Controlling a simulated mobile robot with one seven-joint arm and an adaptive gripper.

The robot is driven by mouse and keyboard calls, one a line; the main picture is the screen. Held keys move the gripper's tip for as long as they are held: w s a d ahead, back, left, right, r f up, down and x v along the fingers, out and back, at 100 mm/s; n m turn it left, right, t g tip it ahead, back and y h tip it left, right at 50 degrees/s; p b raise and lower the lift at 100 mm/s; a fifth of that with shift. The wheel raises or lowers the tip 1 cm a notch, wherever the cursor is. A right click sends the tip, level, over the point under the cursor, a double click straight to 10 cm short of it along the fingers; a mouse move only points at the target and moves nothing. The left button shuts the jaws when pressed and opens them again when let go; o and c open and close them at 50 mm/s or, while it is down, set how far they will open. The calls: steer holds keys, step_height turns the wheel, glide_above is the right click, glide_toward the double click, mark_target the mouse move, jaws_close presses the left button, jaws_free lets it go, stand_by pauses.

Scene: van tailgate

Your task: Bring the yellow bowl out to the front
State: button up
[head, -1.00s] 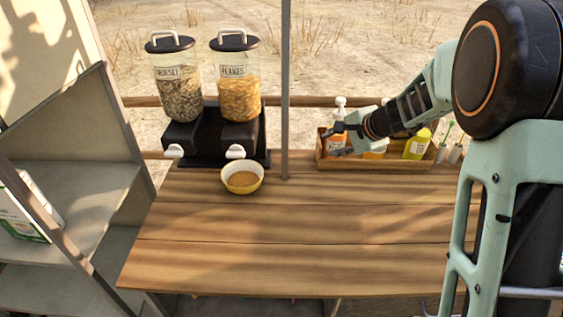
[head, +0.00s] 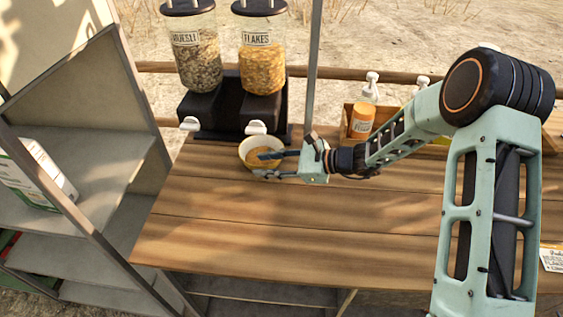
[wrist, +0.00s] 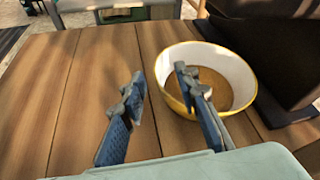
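The yellow bowl (head: 244,154) stands upright on the wooden table, in front of the cereal dispensers, with brown contents and a white inside. My gripper (head: 261,165) reaches it from the right, fingers spread. In the wrist view the bowl (wrist: 236,72) is right of centre. One finger of my gripper (wrist: 159,74) overlaps the bowl's opening and the other is outside, to the left, with the bowl's near wall between them. A gap shows between the left finger and the wall. Whether the right finger touches the bowl is unclear.
The muesli dispenser (head: 196,58) and flakes dispenser (head: 262,60) stand close behind the bowl. A thin grey post (head: 313,75) rises just behind my gripper. A wooden crate (head: 347,122) with bottles is at the back right. The front of the table (head: 300,235) is clear.

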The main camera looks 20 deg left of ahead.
mark_target(250, 165)
steer(key=shift+x, duration=1.75)
jaws_close()
